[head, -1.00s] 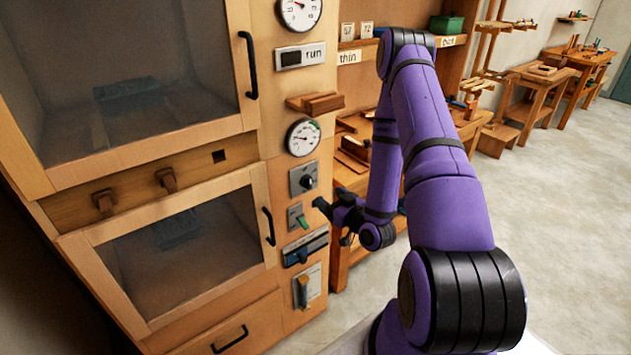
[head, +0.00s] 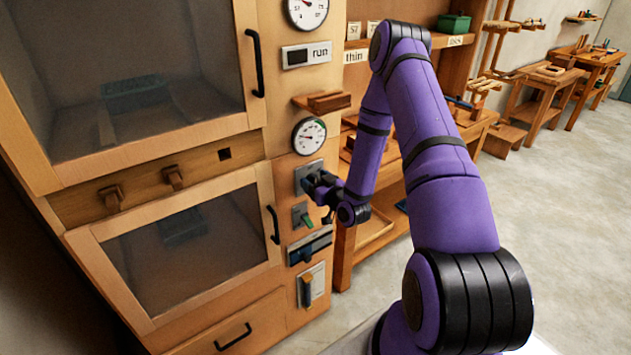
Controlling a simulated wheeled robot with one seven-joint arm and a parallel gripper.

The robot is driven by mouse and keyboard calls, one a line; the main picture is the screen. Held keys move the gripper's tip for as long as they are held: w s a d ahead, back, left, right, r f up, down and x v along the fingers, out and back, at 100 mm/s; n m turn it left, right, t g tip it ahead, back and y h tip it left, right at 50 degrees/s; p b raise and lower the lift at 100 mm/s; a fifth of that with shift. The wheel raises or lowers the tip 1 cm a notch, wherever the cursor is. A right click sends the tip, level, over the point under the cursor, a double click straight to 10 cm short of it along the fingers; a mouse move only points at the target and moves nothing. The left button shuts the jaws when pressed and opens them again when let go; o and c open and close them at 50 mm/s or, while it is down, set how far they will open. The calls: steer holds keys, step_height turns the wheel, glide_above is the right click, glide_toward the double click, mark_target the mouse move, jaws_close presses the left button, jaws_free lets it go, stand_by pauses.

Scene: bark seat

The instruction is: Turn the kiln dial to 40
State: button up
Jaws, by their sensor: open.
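The kiln's control column is in the middle of the head view. A metal plate with a dial (head: 303,172) sits below the lower round gauge (head: 309,136). My gripper (head: 314,185) is right in front of this plate and covers most of it, including the knob. I cannot tell whether the fingers touch the knob. The gripper is open, its fingers small and dark in the view. The dial's setting and any numbers on it are hidden or too small to read.
Below the dial are a green-tipped switch (head: 305,218), a blue-grey slider (head: 309,248) and a lever switch (head: 312,285). A small wooden ledge (head: 322,102) juts out above the gauge. Black door handles (head: 254,62) stand out at left. Open floor lies at right.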

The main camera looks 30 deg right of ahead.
steer(key=c, duration=0.9)
steer(key=shift+m, duration=0.4)
steer(key=m, duration=0.7)
steer(key=d+m, duration=0.1)
steer(key=m, duration=0.3)
steer(key=shift+f, duration=0.3)
steer(key=o, duration=0.9)
